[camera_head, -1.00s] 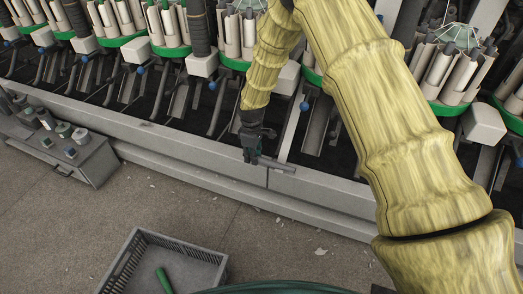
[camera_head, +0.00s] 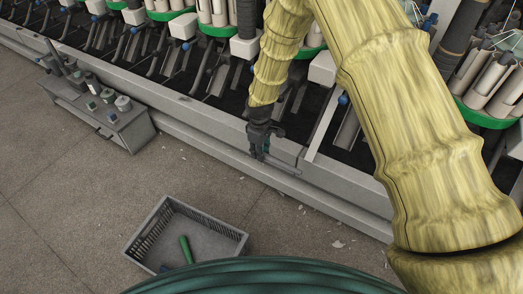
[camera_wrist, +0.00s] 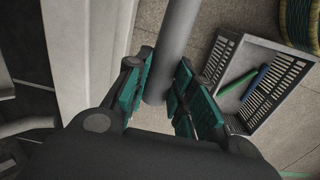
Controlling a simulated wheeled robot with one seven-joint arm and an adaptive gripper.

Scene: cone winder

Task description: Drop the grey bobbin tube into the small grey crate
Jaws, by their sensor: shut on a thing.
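My gripper (camera_head: 260,148) is shut on the grey bobbin tube (camera_head: 282,166), which sticks out to the right just in front of the machine's low front ledge. In the wrist view the grey tube (camera_wrist: 176,42) stands between the two green-padded fingers of my gripper (camera_wrist: 160,92). The small grey crate (camera_head: 235,242) is on the floor below and to the left of the gripper, and apart from it. A green tube (camera_head: 186,249) lies in the crate, and a blue one (camera_wrist: 255,82) also shows in the wrist view.
The winder's grey front ledge (camera_head: 210,112) runs along behind the gripper. A grey cabinet (camera_head: 128,128) with several small spools on top stands at the left. The floor between ledge and crate is open, with small scraps. A dark green rounded thing (camera_head: 260,275) fills the bottom edge.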

